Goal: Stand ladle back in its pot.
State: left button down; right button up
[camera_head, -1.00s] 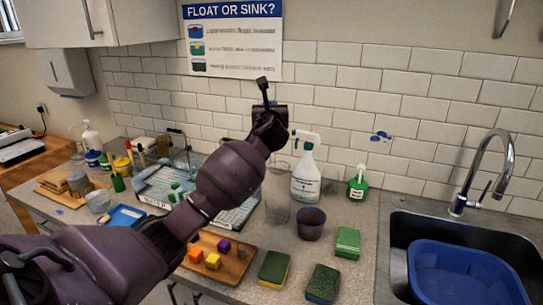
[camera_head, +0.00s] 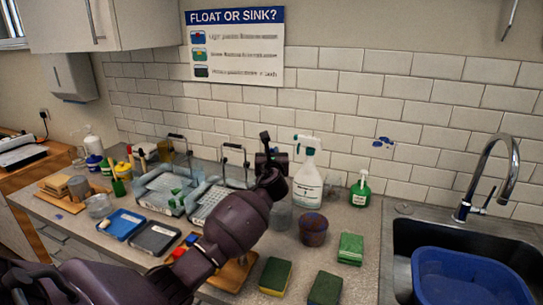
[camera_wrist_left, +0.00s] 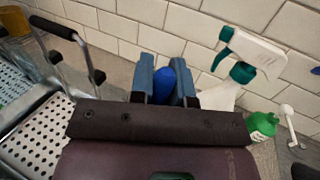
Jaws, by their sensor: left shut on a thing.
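My left gripper (camera_head: 272,160) is at the back of the counter, left of the white spray bottle, and its fingers are hard to make out there. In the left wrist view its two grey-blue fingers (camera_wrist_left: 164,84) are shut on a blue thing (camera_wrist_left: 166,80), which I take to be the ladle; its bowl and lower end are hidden. A small dark purple pot (camera_head: 313,233) stands upright right of the gripper. A clear cylinder (camera_head: 280,218) beside it is partly hidden by my arm. I cannot tell for sure which vessel is the ladle's pot. My right gripper is not in view.
The spray bottle (camera_head: 307,188) and a green bottle (camera_head: 361,190) stand near the tiled wall. Perforated baskets (camera_head: 208,205) with upright handles are left of my gripper. Sponges (camera_head: 350,247) lie in front. The sink with a blue basin (camera_head: 465,280) is at right.

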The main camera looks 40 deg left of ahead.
pick_arm(q)
jog(key=shift+f, duration=0.3)
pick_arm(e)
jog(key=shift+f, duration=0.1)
pick_arm(q)
jog(key=c, duration=1.2)
grip_release()
jog(key=shift+o, duration=0.6)
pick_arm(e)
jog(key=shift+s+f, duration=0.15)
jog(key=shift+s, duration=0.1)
pick_arm(q)
jog(key=v, duration=1.2)
jog(key=shift+r, duration=0.3)
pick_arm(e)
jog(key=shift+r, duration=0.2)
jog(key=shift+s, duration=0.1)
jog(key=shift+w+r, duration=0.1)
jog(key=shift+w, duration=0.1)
